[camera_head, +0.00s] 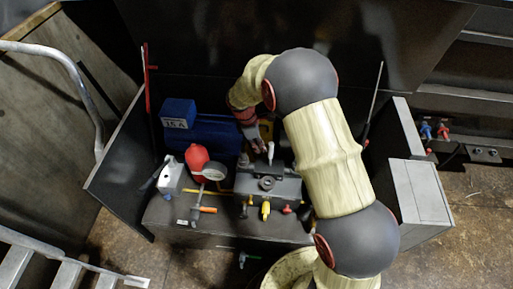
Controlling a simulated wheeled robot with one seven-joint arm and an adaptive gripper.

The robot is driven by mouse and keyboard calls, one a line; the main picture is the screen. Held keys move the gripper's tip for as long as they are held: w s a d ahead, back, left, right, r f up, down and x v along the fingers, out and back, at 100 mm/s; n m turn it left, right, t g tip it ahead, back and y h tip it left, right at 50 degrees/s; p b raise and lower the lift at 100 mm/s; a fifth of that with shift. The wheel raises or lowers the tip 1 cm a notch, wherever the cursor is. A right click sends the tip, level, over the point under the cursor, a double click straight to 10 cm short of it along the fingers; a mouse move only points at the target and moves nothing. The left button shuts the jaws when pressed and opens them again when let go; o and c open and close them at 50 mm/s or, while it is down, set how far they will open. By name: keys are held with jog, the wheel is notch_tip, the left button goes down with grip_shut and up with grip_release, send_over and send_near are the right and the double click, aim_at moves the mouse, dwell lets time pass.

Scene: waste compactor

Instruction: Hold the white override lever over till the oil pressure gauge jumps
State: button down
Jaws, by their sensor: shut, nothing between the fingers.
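The white override lever (271,151) stands up from a dark valve block (285,186) on the bench, near the middle of the head view. It looks nearly upright, with a slight tilt. My gripper (259,148) is shut and empty, with its fingertips close beside the lever's left side. I cannot tell whether they touch it. The round pale-faced gauge (214,173) sits left of the block, in front of a red rounded vessel (197,160). Its needle is too small to read.
A blue box marked "15 A" (179,113) stands behind on the left. Yellow (265,210) and orange (207,210) handles line the bench's front. My arm covers the bench's right part.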

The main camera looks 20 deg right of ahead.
jog(key=shift+r, duration=0.1)
jog(key=s+d+y+p, duration=0.1)
jog(key=s+d+p, duration=0.1)
jog(key=d+p, duration=0.3)
jog(key=shift+s+d+r+t+p, duration=0.3)
jog(key=shift+d+p, duration=0.1)
jog(key=shift+p, duration=0.6)
jog(key=shift+f, duration=0.1)
jog(key=r, duration=0.4)
jog(key=a+r, duration=0.1)
jog(key=r, duration=0.7)
jog(key=shift+w+a, duration=0.1)
jog(key=shift+a, duration=0.3)
